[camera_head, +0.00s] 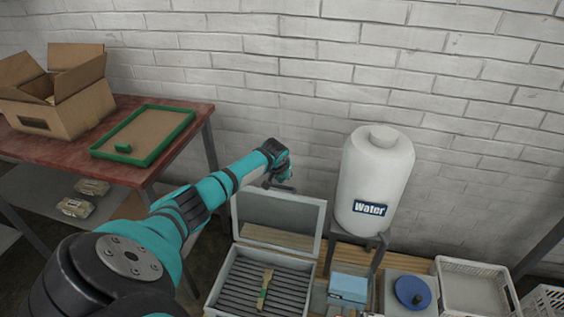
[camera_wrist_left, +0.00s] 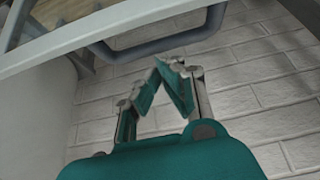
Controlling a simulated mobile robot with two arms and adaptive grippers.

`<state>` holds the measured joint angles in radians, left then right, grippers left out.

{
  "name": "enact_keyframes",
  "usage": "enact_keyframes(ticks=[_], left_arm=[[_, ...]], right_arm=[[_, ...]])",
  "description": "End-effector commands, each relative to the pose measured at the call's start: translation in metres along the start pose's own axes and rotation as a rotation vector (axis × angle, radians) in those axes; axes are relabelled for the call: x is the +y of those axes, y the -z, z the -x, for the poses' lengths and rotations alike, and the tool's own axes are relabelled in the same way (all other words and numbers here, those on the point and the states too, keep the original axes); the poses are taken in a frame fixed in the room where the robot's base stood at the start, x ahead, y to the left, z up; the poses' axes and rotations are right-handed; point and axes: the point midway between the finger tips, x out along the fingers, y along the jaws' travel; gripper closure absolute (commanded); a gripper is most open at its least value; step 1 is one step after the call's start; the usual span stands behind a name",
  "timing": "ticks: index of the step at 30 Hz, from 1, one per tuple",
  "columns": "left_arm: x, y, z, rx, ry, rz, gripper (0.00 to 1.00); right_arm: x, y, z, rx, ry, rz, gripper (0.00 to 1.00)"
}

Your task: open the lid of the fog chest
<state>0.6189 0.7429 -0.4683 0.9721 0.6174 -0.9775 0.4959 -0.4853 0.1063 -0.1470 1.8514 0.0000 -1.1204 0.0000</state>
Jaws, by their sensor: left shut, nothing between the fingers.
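The fog chest (camera_head: 219,283) is a light grey box at the bottom middle of the head view, with dark slats inside. Its framed lid (camera_head: 283,205) stands raised, close to upright, at the back of the box. My left gripper (camera_head: 284,178) is behind the lid's upper edge. In the left wrist view, the gripper (camera_wrist_left: 165,72) is shut and empty. A grey bar handle (camera_wrist_left: 150,48) on the lid crosses just beyond the fingertips, with nothing held. My right gripper is not in view.
A brush-like item (camera_head: 265,288) lies on the slats. A white water tank (camera_head: 372,175) stands close right of the lid on a stand. A red-topped table (camera_head: 205,110) with a cardboard box (camera_head: 65,105) and green-rimmed tray (camera_head: 175,152) is left. A brick wall (camera_head: 280,75) stands behind.

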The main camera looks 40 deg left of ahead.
Motion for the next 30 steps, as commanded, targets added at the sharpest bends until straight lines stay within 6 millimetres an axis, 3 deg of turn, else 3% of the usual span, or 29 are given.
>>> enact_keyframes(ticks=[9,15,26,30], left_arm=[[-0.001,0.0,0.063,0.004,0.001,-0.004,1.0],[0.0,-0.001,0.092,0.001,0.001,-0.003,1.0],[0.001,-0.002,0.101,-0.002,0.001,-0.003,1.0],[0.016,-0.03,0.087,-0.025,-0.014,-0.056,1.0]], right_arm=[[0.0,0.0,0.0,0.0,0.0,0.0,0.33],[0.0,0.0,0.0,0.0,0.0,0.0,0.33],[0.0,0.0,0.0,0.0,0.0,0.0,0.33],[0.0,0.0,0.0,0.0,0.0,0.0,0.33]])
